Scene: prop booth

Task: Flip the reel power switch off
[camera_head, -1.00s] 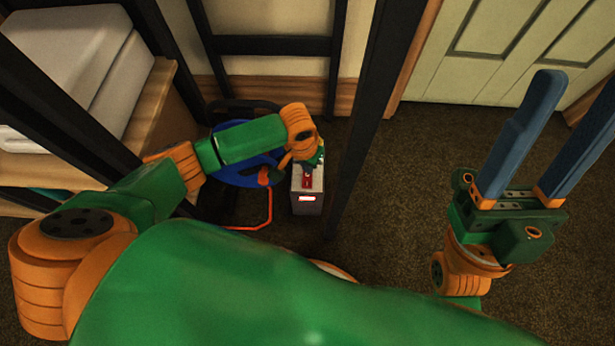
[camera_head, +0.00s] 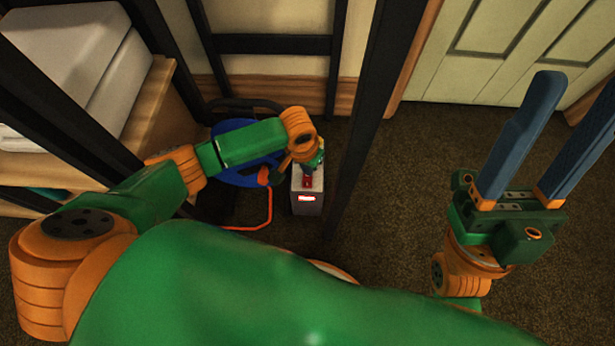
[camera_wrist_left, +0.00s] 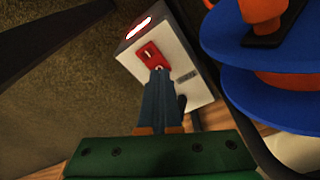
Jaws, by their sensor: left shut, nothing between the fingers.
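The red power switch (camera_head: 308,182) is on top of a pale box (camera_head: 299,207) beside the blue reel (camera_head: 233,178). A red-white light (camera_head: 307,198) glows on the box's front. In the left wrist view, the switch (camera_wrist_left: 145,54) is a red plate with a small rocker, and the light (camera_wrist_left: 139,27) is lit too. My left gripper (camera_wrist_left: 160,71) is shut and empty, its fingertips at the near edge of the switch; contact is unclear. In the head view its fingers are mostly hidden by the wrist. My right gripper (camera_head: 581,88) is open and empty, raised at right.
A black post (camera_head: 362,130) stands just right of the box. A wooden shelf (camera_head: 150,105) with white cases (camera_head: 75,65) is at left. An orange cable (camera_head: 269,212) runs beside the box. Carpet (camera_head: 400,200) is clear between the post and my right gripper.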

